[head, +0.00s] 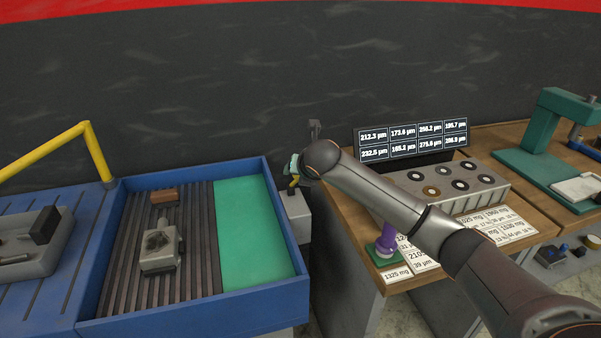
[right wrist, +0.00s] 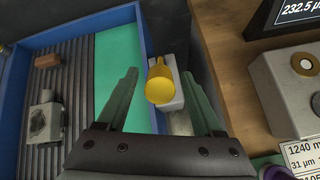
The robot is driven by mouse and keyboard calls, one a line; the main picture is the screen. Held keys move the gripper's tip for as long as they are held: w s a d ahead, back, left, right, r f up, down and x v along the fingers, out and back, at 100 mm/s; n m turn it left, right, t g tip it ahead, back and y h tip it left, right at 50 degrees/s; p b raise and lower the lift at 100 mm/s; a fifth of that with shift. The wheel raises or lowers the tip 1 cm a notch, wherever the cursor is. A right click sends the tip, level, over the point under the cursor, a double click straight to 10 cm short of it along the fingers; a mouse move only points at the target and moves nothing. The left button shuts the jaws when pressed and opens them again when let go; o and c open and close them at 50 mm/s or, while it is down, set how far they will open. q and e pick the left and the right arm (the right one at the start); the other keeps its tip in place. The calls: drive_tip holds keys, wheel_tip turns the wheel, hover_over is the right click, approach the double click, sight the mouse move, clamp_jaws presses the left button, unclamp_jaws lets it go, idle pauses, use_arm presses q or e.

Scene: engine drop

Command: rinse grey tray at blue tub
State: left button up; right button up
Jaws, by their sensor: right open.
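The blue tub (head: 190,321) has a dark ribbed floor and a green panel along its right side. A grey block-like piece (head: 158,262) with a dark hollow lies on the ribs; it also shows in the right wrist view (right wrist: 42,122). A grey tray-like piece (head: 25,258) with dark parts on it lies on the blue bench at the left edge; I cannot tell which is the grey tray. My right gripper (right wrist: 168,100) is open above a yellow nozzle-like object (right wrist: 159,84) on a small grey stand (right wrist: 178,92), right of the tub. My left gripper is not in view.
A brown block (head: 164,196) lies in the tub. A yellow rail (head: 60,140) stands at the left. On the wooden bench right are a display (head: 412,137), a grey block with ringed holes (head: 445,182), a purple object (head: 385,243), cards and a teal press (head: 530,165).

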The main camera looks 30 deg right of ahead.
drive_tip(key=v, duration=1.2)
drive_tip(key=shift+s+b, duration=0.2)
drive_tip(key=shift+b, duration=0.1)
drive_tip(key=shift+r, duration=0.1)
drive_tip(key=s+a+f+m+g+y, duration=0.1)
drive_tip(key=s+a+f+m+y, duration=0.1)
drive_tip(key=s+a+f+m, duration=0.55)
drive_tip(key=s+a+f+m+g+y, duration=0.1)
drive_tip(key=s+a+f+m, duration=0.3)
drive_tip(key=f, duration=0.6)
drive_tip(key=s+f+m+g, duration=0.2)
drive_tip(key=s+f+m, duration=0.3)
drive_tip(key=s+m, duration=0.4)
drive_tip(key=s+f+m+g, duration=0.2)
drive_tip(key=s+f+m, duration=0.2)
drive_tip(key=s+m, duration=0.45)
drive_tip(key=w+a+f+t+y, duration=0.1)
drive_tip(key=f+t, duration=0.2)
drive_tip(key=f, duration=0.2)
drive_tip(key=w+a+f+n+t+y, duration=0.1)
drive_tip(key=a+f+t, duration=0.1)
drive_tip(key=f, duration=0.4)
drive_tip(key=shift+w+a+f+t, duration=0.2)
drive_tip(key=shift+a+t, duration=0.15)
drive_tip(key=shift+t, duration=0.15)
